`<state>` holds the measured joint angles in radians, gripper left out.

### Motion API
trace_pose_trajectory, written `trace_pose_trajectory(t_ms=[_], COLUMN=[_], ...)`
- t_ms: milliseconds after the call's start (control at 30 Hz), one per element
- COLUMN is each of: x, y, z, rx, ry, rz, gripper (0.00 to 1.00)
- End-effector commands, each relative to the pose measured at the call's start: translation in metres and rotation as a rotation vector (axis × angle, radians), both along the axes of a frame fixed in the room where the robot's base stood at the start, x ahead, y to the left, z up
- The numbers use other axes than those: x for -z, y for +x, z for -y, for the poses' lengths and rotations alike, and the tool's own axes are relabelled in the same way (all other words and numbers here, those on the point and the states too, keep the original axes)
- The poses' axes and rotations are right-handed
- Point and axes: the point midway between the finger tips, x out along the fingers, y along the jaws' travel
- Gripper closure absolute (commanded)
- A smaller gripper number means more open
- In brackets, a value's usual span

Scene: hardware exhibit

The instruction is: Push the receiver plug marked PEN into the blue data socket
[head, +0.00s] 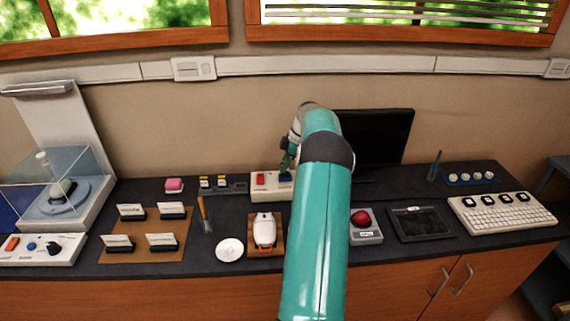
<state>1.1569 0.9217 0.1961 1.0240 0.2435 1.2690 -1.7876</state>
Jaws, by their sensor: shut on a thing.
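My gripper (288,164) is at the back of the counter, just above the right part of a white socket box (262,193). It is shut on a small plug, which is mostly hidden by the fingers; its marking cannot be read. A bit of blue (285,177) shows on the box right under the fingertips, where the blue data socket seems to be. I cannot tell whether the plug touches the socket or how deep it sits. Two other small plugs with pale and yellow tops stand in a dark rack (238,187) left of the box.
A red switch (261,179) is on the box's left part. A black monitor (378,137) stands behind and right of my arm. In front are a white mouse (265,229) on a brown pad, a round white disc (229,250) and a red button box (366,239).

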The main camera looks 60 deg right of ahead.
Motion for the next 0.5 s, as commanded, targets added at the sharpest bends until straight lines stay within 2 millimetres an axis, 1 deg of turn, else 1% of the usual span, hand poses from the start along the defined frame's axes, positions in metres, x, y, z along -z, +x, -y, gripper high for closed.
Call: trace_pose_trajectory(t_ms=[500], x=[0.0073], y=[0.0000], z=[0.0002], rx=[0.000], ry=[0.000], rz=[0.000], gripper=[1.00])
